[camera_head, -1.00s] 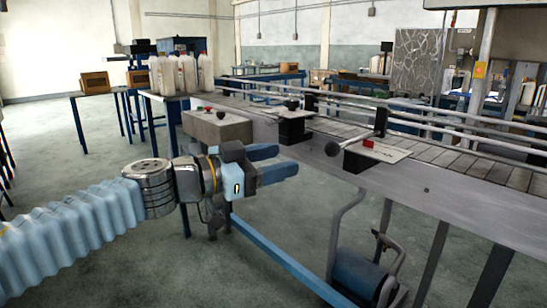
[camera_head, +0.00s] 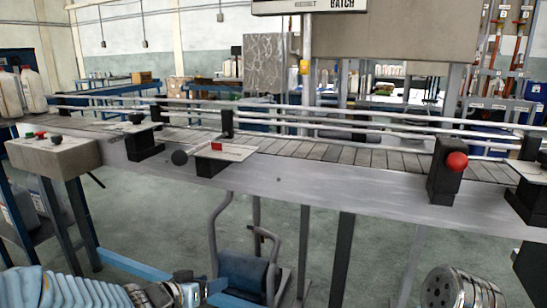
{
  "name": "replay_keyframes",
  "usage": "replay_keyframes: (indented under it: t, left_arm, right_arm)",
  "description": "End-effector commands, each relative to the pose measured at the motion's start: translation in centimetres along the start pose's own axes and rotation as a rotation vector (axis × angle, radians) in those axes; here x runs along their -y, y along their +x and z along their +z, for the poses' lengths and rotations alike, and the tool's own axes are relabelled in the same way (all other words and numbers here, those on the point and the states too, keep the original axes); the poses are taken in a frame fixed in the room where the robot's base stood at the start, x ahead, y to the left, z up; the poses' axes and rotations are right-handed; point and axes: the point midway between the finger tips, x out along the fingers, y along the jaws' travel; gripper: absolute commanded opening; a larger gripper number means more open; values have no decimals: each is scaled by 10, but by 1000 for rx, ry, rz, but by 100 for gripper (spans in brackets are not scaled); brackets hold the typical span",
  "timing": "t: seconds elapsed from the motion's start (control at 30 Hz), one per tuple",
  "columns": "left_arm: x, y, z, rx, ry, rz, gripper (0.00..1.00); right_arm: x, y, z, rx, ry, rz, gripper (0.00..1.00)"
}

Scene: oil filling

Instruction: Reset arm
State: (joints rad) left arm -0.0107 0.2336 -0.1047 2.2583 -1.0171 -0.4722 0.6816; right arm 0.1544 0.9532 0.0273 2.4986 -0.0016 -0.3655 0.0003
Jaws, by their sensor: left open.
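My left arm, in a ribbed light-blue sleeve, comes in along the bottom left edge of the head view. My left gripper (camera_head: 212,288) is low in the picture, below and in front of the conveyor. Its blue fingers are small and partly cut off by the lower edge; it is open and I see nothing held in it. A metal arm joint of mine shows at the bottom right; my right gripper is out of view.
A long conveyor (camera_head: 290,184) with rails crosses the view. A control box (camera_head: 55,153) with buttons is at left, and a red knob (camera_head: 457,162) on a black post at right. White jugs (camera_head: 33,90) stand far left.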

Motion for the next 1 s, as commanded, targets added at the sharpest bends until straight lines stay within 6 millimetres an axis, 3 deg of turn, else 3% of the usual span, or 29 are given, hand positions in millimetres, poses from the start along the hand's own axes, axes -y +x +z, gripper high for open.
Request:
replay_keyframes:
  t: [0.03, 0.13, 0.3, 0.4, 0.5, 0.67, 1.0]
  left_arm:
    - [4, 18, 44, 81, -63, -19, 59]
    - [9, 38, 130, 239, -176, -71, 59]
    - [-2, 35, 273, 531, -344, -156, 59]
    - [-16, 18, 337, 684, -415, -192, 59]
    - [-29, 0, 380, 796, -463, -216, 59]
    - [-41, -15, 408, 879, -496, -231, 59]
    - [-41, -15, 409, 883, -497, -233, 59]
  right_arm:
    - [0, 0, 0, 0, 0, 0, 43]
    - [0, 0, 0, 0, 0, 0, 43]
    - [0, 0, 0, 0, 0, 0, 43]
    - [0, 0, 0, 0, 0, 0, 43]
    - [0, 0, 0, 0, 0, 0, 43]
    - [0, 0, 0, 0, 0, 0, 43]
    - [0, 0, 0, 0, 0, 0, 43]
